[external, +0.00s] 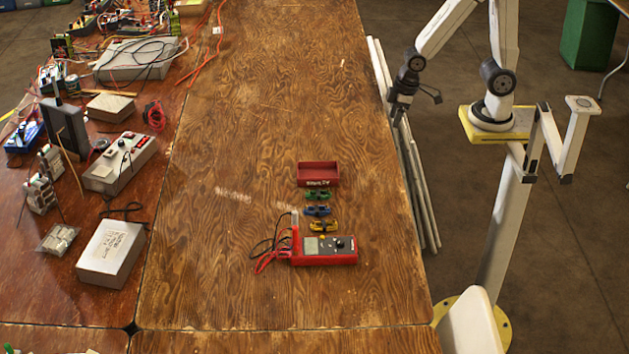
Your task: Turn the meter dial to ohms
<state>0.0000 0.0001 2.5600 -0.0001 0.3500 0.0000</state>
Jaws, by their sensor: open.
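A red multimeter (322,257) lies on the wooden table, with a grey display at its left. Its round black dial (338,243) is right of the display; the pointer and markings are too small to read. Red and black leads (268,250) run from its left end. My gripper (402,110) hangs beyond the table's right edge, well above and to the right of the meter in the picture. It is open and far from the dial; its fingers show small and dark.
Behind the meter lie yellow (324,226), blue (318,211) and green (318,195) small items, then a red tray (319,173). Grey boxes (112,252) and electronics crowd the left table. Pale pipes (412,170) lean along the right edge. The middle table is mostly clear.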

